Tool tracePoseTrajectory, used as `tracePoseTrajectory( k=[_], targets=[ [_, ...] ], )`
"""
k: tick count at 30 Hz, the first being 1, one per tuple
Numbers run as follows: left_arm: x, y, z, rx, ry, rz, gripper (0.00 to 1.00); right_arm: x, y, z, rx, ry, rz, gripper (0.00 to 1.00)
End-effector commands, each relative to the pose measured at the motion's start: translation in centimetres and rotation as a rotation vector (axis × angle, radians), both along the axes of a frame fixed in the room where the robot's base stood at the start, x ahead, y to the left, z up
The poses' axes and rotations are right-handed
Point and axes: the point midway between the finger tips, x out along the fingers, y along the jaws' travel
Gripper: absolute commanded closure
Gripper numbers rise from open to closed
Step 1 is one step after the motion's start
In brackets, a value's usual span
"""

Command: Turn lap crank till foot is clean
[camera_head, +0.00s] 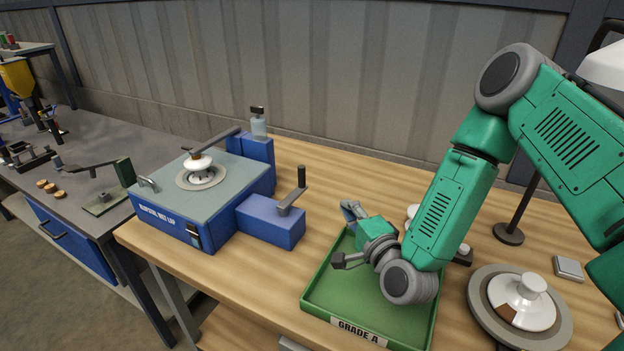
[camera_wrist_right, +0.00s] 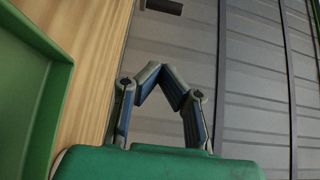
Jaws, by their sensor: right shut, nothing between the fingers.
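The blue wet lap machine (camera_head: 165,226) stands at the left of the wooden bench. Its crank (camera_head: 292,198) sits on the lower blue box at its right side, with the dark knob upright. A white insulator piece (camera_head: 198,161) rests on the round lap plate (camera_head: 215,176), under a dark arm; its foot is too small to judge for cleanness. My right gripper (camera_head: 352,211) is over the green tray's far edge, to the right of the crank and apart from it. In the wrist view its fingers (camera_wrist_right: 165,76) meet at the tips, empty. My left gripper is not in view.
The green GRADE A tray (camera_head: 318,287) lies under my right arm. A white insulator (camera_head: 522,294) sits on a round stand at the right. A grey bench (camera_head: 95,145) is at the left. Bare wood lies between crank and tray.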

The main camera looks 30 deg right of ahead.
Motion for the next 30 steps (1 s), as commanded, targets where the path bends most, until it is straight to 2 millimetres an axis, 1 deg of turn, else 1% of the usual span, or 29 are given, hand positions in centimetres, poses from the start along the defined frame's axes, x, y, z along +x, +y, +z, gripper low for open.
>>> tracePoseTrajectory(
  k=[5, 16, 17, 18, 24, 30],
  targets=[
    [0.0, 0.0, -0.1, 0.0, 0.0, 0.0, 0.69, 2.1, -0.2, 0.1, 0.003, -0.005, -0.001, 1.0],
    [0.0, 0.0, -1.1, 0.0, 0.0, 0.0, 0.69, 9.8, -0.9, -0.1, 0.001, -0.005, 0.0, 1.0],
    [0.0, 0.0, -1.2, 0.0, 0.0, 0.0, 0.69, 10.3, -0.8, 0.0, 0.001, -0.005, 0.001, 1.0],
    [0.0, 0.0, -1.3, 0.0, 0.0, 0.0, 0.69, 10.7, -0.1, -0.1, 0.001, -0.003, 0.004, 1.0],
    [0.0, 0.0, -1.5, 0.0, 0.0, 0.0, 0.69, 12.4, 1.3, 0.0, 0.001, -0.002, 0.002, 1.0],
    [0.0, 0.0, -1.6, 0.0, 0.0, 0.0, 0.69, 12.8, 1.6, 0.0, 0.002, -0.002, 0.001, 1.0]
  ],
)
